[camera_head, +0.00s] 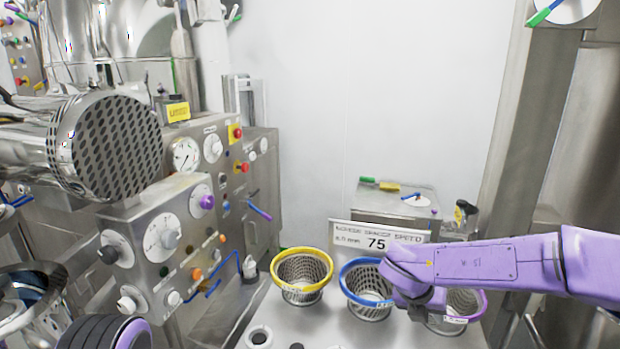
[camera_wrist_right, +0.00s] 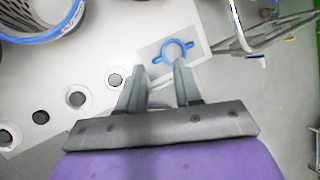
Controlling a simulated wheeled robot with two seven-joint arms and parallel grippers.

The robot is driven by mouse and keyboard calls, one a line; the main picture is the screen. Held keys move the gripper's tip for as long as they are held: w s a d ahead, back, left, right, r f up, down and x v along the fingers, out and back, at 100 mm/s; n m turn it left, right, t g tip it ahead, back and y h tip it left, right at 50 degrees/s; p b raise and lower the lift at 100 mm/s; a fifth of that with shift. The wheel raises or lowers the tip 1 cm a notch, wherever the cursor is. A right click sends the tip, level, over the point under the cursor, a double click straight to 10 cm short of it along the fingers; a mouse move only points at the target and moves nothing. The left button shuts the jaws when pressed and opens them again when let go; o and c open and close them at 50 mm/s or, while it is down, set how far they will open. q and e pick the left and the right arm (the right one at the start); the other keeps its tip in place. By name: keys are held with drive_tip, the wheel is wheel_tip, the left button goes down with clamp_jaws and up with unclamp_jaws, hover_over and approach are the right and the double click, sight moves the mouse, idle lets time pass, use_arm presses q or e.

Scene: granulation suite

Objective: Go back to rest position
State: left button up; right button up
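My right arm comes in from the right in the head view, and its dark gripper (camera_head: 425,300) is over the grey table, in front of the blue-rimmed and purple-rimmed baskets. In the right wrist view the right gripper (camera_wrist_right: 160,66) has its two fingers apart with nothing between them. A blue ring-shaped piece with two lugs (camera_wrist_right: 173,52) lies on a light plate just beyond the fingertips, apart from them. Only a black ribbed and purple part of my left arm shows at the bottom left of the head view; the left gripper is out of view.
The yellow-rimmed basket (camera_head: 302,273), blue-rimmed basket (camera_head: 366,303) and purple-rimmed basket (camera_head: 463,303) stand on the table (camera_head: 295,325). A "75" sign (camera_head: 376,241) stands behind. A control panel (camera_head: 165,245) with knobs rises at left. A metal column stands at right.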

drive_tip(key=s+d+f+n+t+h, duration=0.1)
drive_tip(key=s+d+f+n, duration=0.2)
drive_tip(key=s+f+n, duration=0.6)
drive_tip(key=s+d+f+n+t+h, duration=0.1)
drive_tip(key=s+d+f+n, duration=0.35)
drive_tip(key=f+n, duration=0.8)
drive_tip(key=s+a+f+n+g+y, duration=0.1)
drive_tip(key=s+f+n, duration=0.2)
drive_tip(key=s+n, duration=0.35)
drive_tip(key=s+f+n+y, duration=0.2)
drive_tip(key=s+f+n, duration=0.1)
drive_tip(key=s, duration=0.6)
drive_tip(key=s+a+f+n+g+y, duration=0.1)
drive_tip(key=s+f+n, duration=0.25)
drive_tip(key=s, duration=0.35)
wheel_tip(320, 180, down, 10)
drive_tip(key=w+b, duration=0.1)
drive_tip(key=b, duration=0.9)
drive_tip(key=shift+a+r, duration=0.1)
